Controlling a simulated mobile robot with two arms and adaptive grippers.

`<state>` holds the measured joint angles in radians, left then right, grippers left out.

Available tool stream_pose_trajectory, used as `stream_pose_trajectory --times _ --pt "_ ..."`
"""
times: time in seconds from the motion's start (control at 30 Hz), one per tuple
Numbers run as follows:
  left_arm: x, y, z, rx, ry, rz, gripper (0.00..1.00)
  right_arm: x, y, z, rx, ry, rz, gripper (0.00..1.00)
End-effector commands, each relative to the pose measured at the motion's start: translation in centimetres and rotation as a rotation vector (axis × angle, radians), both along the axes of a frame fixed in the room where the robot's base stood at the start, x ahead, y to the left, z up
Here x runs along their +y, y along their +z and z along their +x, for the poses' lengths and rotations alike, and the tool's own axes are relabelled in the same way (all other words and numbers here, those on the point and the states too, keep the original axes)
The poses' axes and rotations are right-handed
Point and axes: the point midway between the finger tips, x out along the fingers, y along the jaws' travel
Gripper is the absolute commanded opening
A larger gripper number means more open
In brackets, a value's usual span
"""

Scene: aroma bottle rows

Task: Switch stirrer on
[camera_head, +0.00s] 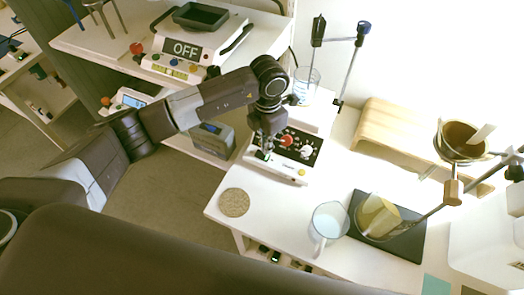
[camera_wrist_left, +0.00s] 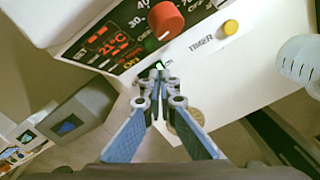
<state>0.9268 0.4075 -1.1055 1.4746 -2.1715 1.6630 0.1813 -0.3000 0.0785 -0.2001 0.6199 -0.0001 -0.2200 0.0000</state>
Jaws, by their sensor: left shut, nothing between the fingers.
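The stirrer is a white device with a black control panel (camera_head: 303,150) on the white table; a glass beaker (camera_head: 306,83) stands at its back. The panel has a red knob (camera_head: 287,141) and a white knob. In the left wrist view I see the red knob (camera_wrist_left: 167,18), a yellow button (camera_wrist_left: 230,27), a red lit 21°C display (camera_wrist_left: 101,40) and a small green-lit switch (camera_wrist_left: 160,67). My left gripper (camera_head: 264,152) is shut and empty, its fingertips (camera_wrist_left: 158,76) right at the switch; whether they touch it I cannot tell. My right gripper is not in view.
A cork mat (camera_head: 235,202), a glass mug (camera_head: 328,225) and a dark plate (camera_head: 405,243) with a tilted beaker (camera_head: 377,217) lie in front. A wooden stand (camera_head: 385,125) and metal stand rods are to the right. Another device with an OFF sign (camera_head: 187,50) stands behind left.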

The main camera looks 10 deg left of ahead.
Motion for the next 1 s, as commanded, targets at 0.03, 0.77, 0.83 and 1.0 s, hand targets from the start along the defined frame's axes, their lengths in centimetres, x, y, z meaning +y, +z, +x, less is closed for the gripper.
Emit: stream_pose_trajectory --times 0.03,0.77,0.83,1.0 --pt "0.0 0.7 0.0 -0.001 0.000 0.001 0.00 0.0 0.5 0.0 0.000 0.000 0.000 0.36" --pt "0.0 4.1 0.0 0.001 0.000 0.001 0.00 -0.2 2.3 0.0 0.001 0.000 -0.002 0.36" --pt "0.0 4.1 0.0 0.001 0.000 0.001 0.00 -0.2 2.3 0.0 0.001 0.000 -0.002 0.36" --pt "0.0 4.1 0.0 0.001 0.000 0.001 0.00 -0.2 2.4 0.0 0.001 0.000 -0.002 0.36"
